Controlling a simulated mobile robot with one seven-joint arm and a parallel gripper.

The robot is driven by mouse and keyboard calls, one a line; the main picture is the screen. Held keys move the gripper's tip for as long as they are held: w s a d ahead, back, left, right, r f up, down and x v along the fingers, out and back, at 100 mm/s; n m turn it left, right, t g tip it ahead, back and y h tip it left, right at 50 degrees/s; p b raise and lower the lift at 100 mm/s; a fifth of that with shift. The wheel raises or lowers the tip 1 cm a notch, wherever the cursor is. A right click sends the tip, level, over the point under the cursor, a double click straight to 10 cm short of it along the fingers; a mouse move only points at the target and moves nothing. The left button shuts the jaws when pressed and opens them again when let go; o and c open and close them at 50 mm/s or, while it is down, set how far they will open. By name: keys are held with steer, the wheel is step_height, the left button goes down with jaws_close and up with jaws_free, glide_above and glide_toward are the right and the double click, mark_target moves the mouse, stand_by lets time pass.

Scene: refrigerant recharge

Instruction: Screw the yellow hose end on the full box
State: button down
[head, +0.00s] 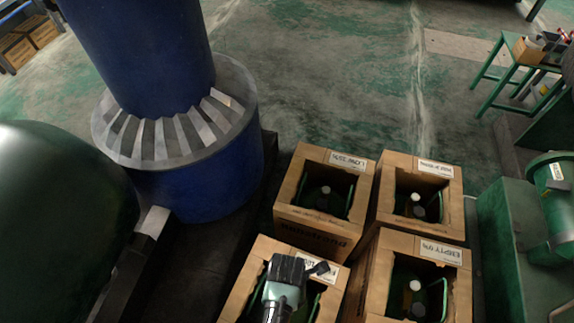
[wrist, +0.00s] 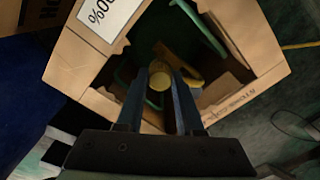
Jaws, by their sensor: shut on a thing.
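The box below my gripper is the near-left cardboard box (head: 236,290). In the wrist view the same box (wrist: 85,65) shows a white label ending in "0%", the rest cut off. A green cylinder handle (wrist: 197,32) stands inside its opening. My gripper (head: 285,282) is over this box, pointing down into it. In the wrist view its fingers (wrist: 160,75) are closed around a round yellowish piece, the yellow hose end (wrist: 158,82). A curved yellow hose part (wrist: 190,80) shows just right of it. The cylinder's valve under the fingers is hidden, so I cannot tell whether they touch.
Three more open boxes stand close by: one marked low (head: 300,222), one at far right (head: 440,222) and one marked empty (head: 375,290). A blue column (head: 215,180) and dark green tank (head: 60,220) stand left. Green machinery (head: 500,240) is right.

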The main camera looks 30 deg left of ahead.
step_height(320, 180, down, 6)
steer(key=b, duration=0.5)
steer(key=shift+r+b, duration=0.1)
steer(key=shift+b, duration=0.3)
steer(key=shift+r+p, duration=0.35)
steer(key=shift+p, duration=0.9)
steer(key=shift+f+b, duration=0.7)
steer(key=shift+f, duration=0.3)
stand_by(0.9)
steer(key=shift+r+m+p, duration=0.1)
steer(key=shift+m+p, duration=0.25)
steer(key=shift+m, duration=0.25)
steer(key=shift+m+p, duration=0.35)
steer(key=shift+m, duration=0.95)
